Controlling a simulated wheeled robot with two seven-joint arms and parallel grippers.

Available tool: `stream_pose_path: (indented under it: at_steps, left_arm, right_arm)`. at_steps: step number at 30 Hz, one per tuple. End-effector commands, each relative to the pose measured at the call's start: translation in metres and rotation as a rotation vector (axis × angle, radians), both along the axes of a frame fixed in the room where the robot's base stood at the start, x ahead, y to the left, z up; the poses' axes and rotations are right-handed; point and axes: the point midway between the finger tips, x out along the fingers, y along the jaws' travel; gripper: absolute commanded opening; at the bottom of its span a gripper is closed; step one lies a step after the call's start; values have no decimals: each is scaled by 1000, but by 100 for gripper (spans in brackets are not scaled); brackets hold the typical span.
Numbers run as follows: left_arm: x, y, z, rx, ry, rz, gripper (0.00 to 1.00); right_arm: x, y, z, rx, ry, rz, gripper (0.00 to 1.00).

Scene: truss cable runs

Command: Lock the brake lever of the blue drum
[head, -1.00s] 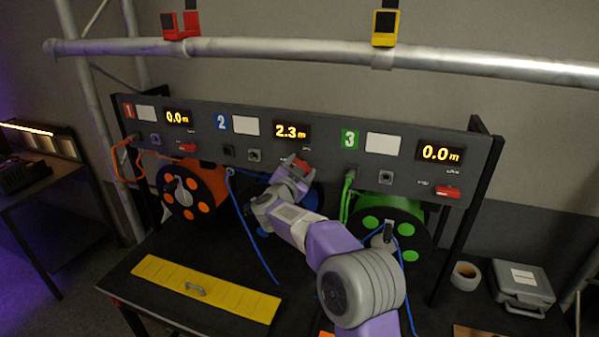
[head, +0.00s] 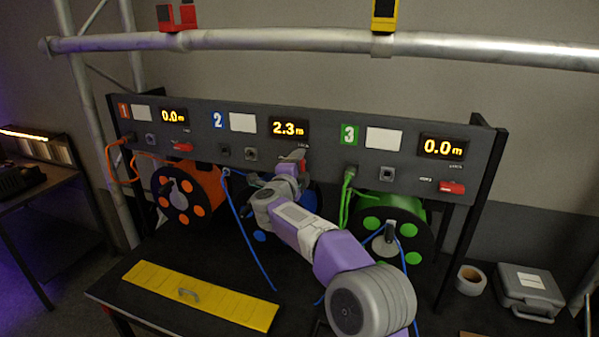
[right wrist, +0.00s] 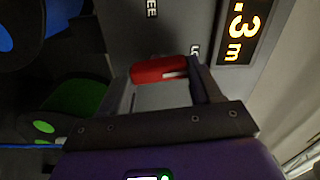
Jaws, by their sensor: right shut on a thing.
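The blue drum (head: 308,198) sits under panel section 2, mostly hidden behind my right arm. Its red brake lever (head: 303,166) shows at the panel's lower edge, below the 2.3 m display (head: 289,128). My right gripper (head: 292,162) is at this lever. In the right wrist view the red lever (right wrist: 160,69) lies between the fingers of my right gripper (right wrist: 165,92), which is shut on it. The lever looks upright on the panel, with one end near a label beginning with L; a label ending in EE is off to its side. My left gripper is out of view.
The orange drum (head: 188,190) is left and the green drum (head: 395,225) right, each with a sideways red lever above. A blue cable (head: 245,225) hangs to the bench. A yellow plate (head: 200,296), a tape roll (head: 470,280) and a grey case (head: 525,290) lie around.

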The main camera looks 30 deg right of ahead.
Motion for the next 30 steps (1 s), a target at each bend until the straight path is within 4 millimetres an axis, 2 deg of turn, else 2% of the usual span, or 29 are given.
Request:
stream_pose_path:
  at_steps: [10, 26, 27, 30]
  left_arm:
    - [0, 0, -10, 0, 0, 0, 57]
    - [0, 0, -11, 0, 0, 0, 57]
    - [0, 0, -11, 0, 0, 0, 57]
    - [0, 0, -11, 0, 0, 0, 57]
  right_arm:
    - [0, -1, -2, 86, -100, 0, 33]
    - [0, 0, -1, 103, -117, 0, 33]
    - [0, 0, -1, 103, -117, 0, 68]
    - [0, 0, -1, 102, -117, 0, 84]
